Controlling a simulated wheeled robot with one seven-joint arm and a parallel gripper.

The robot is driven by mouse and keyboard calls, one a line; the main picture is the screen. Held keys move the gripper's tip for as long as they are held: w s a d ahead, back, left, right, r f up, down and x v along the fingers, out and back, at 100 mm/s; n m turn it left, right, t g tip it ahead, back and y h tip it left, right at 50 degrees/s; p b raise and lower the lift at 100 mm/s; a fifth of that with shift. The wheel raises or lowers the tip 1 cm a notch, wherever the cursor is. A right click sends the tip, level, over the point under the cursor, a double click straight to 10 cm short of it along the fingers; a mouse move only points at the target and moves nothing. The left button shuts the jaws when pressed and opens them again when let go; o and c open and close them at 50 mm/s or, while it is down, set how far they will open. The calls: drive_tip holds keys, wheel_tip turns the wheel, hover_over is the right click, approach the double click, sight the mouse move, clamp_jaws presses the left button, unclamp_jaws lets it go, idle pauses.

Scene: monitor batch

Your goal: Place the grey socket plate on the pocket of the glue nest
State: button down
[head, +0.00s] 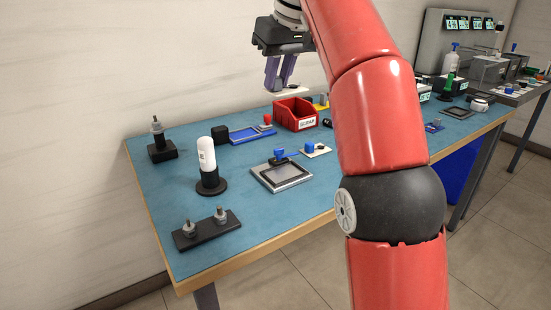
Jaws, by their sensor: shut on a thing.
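My gripper (279,85) hangs above the far side of the bench, near the wall, with its two purple fingers pointing down. It is shut on a thin, pale flat piece that shows at the fingertips, which looks like the grey socket plate (293,92). The plate is seen nearly edge-on, and the fingers partly hide it. A grey framed fixture with a dark recessed pocket, which looks like the glue nest (294,184), lies on the blue bench top, nearer than my gripper. A blue part stands at its back edge. The pocket looks empty.
A red bin (295,114) stands below and right of my gripper. A white-topped cylinder (207,158) stands left of the nest. A black bar with two posts (207,230) lies at the front left.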

drive_tip(key=f+b, duration=0.3)
drive_tip(key=f, duration=0.2)
drive_tip(key=f+b, duration=0.3)
drive_tip(key=f, duration=0.2)
drive_tip(key=f+b, duration=0.3)
drive_tip(key=f, duration=0.2)
drive_tip(key=shift+w+f+b, duration=0.25)
drive_tip(key=shift+f+b, duration=0.05)
drive_tip(key=shift+f, duration=0.1)
drive_tip(key=shift+f+b, duration=0.8)
drive_tip(key=shift+f, duration=1.3)
drive_tip(key=c, duration=1.4)
unclamp_jaws()
drive_tip(key=shift+c, duration=0.2)
drive_tip(key=shift+o, duration=0.7)
drive_tip(key=shift+r, duration=0.35)
drive_tip(key=p+v, duration=0.4)
drive_tip(key=v, duration=0.7)
drive_tip(key=shift+s, duration=0.2)
drive_tip(key=shift+d+r, duration=0.15)
